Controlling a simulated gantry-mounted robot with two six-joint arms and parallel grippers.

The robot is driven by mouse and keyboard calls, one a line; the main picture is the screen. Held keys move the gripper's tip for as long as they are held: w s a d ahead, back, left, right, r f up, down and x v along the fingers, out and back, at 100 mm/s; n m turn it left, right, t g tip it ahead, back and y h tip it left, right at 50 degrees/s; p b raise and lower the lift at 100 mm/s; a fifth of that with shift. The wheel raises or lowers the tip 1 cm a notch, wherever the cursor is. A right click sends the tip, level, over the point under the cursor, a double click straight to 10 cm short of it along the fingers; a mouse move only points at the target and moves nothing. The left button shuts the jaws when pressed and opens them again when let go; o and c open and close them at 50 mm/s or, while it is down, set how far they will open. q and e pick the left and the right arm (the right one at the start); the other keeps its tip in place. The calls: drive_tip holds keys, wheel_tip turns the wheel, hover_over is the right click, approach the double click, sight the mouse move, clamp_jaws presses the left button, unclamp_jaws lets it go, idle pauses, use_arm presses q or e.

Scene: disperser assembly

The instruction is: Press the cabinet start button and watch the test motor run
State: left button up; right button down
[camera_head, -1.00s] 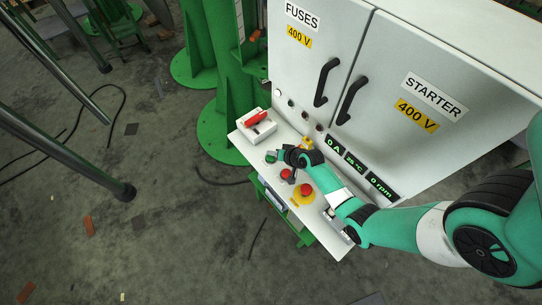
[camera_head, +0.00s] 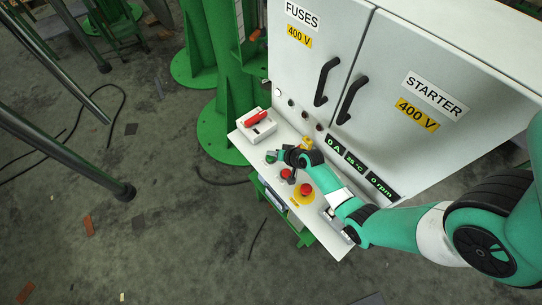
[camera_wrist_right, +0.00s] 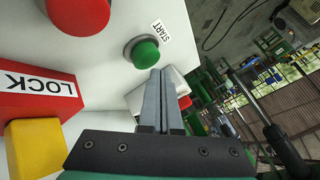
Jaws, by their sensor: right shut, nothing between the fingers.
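The green start button (camera_wrist_right: 146,54), beside a START label, sits on the cabinet's white ledge (camera_head: 330,232). It also shows in the head view (camera_head: 271,157). My right gripper (camera_wrist_right: 160,74) is shut and empty, its fingertips close to the button. I cannot tell whether they touch it. In the head view my right gripper (camera_head: 281,156) reaches over the ledge from the right. The grey cabinet (camera_head: 385,60) carries displays (camera_head: 356,166) reading 0 A, about 25 °C and 0 rpm. I cannot make out the test motor. My left gripper is out of view.
A red mushroom button (camera_head: 306,189) on a yellow plate and a red LOCK block (camera_wrist_right: 40,88) with a yellow part (camera_wrist_right: 35,148) are near the gripper. A white box (camera_head: 252,128) with a red handle stands at the ledge's left end. Green columns (camera_head: 235,80) stand behind.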

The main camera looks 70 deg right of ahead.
sight(273, 158)
drive_tip(key=shift+f, duration=0.25)
drive_tip(key=shift+f+b, duration=0.85)
drive_tip(key=shift+f, duration=0.1)
idle(0.7)
drive_tip(key=shift+r, duration=0.1)
drive_tip(key=shift+r+p, duration=1.25)
drive_tip(key=shift+p, duration=0.05)
wheel_tip(273, 158, up, 5)
drive_tip(key=p, duration=0.5)
drive_tip(key=shift+r, duration=0.1)
idle(0.4)
